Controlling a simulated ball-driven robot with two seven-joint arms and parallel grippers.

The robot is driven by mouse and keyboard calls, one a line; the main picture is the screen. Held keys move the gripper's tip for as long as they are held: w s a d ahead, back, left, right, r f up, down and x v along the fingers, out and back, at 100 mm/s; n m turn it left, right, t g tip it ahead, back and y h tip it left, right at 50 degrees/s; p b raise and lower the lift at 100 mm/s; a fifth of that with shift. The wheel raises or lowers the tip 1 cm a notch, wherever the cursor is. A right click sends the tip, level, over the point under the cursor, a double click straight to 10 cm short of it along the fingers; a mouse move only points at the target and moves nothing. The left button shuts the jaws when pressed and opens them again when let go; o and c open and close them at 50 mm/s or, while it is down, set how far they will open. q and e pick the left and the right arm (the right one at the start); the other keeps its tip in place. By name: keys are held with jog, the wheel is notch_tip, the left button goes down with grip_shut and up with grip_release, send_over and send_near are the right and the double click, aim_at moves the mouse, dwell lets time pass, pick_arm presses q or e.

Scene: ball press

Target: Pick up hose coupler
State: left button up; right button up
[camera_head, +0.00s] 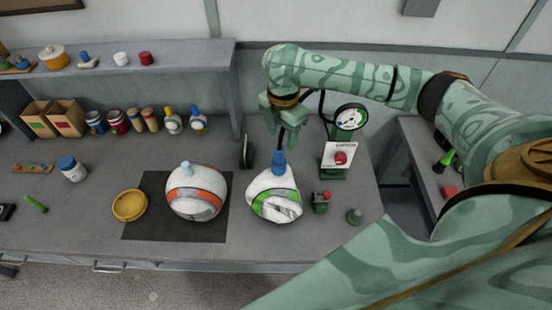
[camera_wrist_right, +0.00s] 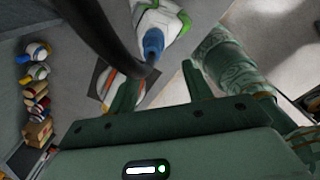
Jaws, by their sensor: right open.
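The hose coupler (camera_head: 279,162) is a blue piece standing on top of a crumpled white and green ball (camera_head: 274,196). A black hose runs to its upper end. In the right wrist view the blue coupler (camera_wrist_right: 153,42) lies beyond the fingertips, with the thick black hose (camera_wrist_right: 100,32) crossing from the upper left. My right gripper (camera_head: 282,136) is open, just above the coupler, fingers pointing down. In the wrist view its fingers (camera_wrist_right: 160,80) are spread apart with the coupler roughly between their lines. Whether they touch the hose cannot be told. My left gripper is out of view.
A gauge (camera_head: 350,118) and a stand with a white card and red button (camera_head: 340,158) are right of the coupler. A white and orange ball (camera_head: 196,192) sits on a dark mat (camera_head: 150,228) to the left, beside a yellow dish (camera_head: 130,205). Small green fittings stand at the right.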

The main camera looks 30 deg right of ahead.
aim_at(277, 148)
jog(key=f, duration=0.1)
jog(key=w+f, duration=0.1)
jog(key=f, duration=0.3)
jog(key=shift+w+a, duration=0.2)
jog(key=shift+a, duration=0.05)
jog(key=f, duration=0.2)
jog(key=f+b, duration=0.1)
jog(key=shift+w+d, duration=0.25)
jog(key=shift+w, duration=0.05)
jog(key=shift+s+d+f, duration=0.1)
jog(key=shift+s+f, duration=0.4)
jog(key=shift+f, duration=0.15)
jog(key=shift+w, duration=0.3)
jog(key=shift+c, duration=0.7)
jog(key=c, duration=0.9)
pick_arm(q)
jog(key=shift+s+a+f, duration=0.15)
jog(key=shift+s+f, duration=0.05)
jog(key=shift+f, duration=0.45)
pick_arm(e)
jog(key=shift+c, duration=0.2)
